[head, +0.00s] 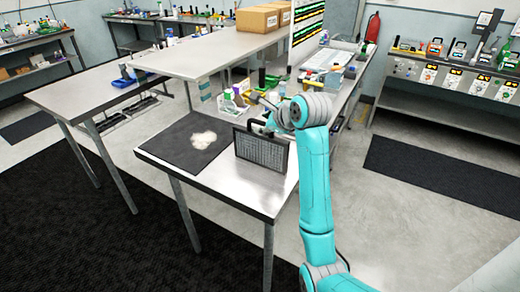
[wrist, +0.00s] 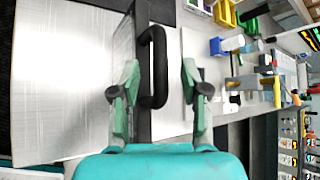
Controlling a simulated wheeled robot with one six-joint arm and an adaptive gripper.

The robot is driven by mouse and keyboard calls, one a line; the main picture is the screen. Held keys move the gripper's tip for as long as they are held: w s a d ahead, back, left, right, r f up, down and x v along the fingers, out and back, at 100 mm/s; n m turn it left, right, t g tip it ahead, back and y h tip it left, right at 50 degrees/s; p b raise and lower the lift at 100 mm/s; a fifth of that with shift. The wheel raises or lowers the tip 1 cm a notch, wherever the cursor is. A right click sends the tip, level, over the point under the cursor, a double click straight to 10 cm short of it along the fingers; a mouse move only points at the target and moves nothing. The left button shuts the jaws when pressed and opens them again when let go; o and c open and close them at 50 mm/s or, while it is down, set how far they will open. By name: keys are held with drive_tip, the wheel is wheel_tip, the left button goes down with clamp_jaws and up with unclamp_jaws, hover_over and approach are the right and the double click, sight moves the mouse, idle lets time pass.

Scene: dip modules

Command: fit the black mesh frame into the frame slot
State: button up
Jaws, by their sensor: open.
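The black mesh frame (head: 262,151) stands upright near the front right corner of the table, with a grey mesh panel inside its dark border. In the wrist view I look down on its dark top edge and its black handle (wrist: 160,68). My gripper (wrist: 159,78) is open, with one finger on each side of the handle and gaps showing beside it. In the head view my gripper (head: 266,116) is just above and behind the frame's top, partly hidden by my arm. I cannot make out the frame slot in either view.
Bins, bottles and tools crowd the bench behind. A raised shelf (head: 210,52) with cardboard boxes (head: 258,19) stands at the back.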

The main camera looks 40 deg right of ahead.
drive_tip(key=shift+x, duration=0.85)
clamp_jaws()
drive_tip(key=shift+r, duration=0.1)
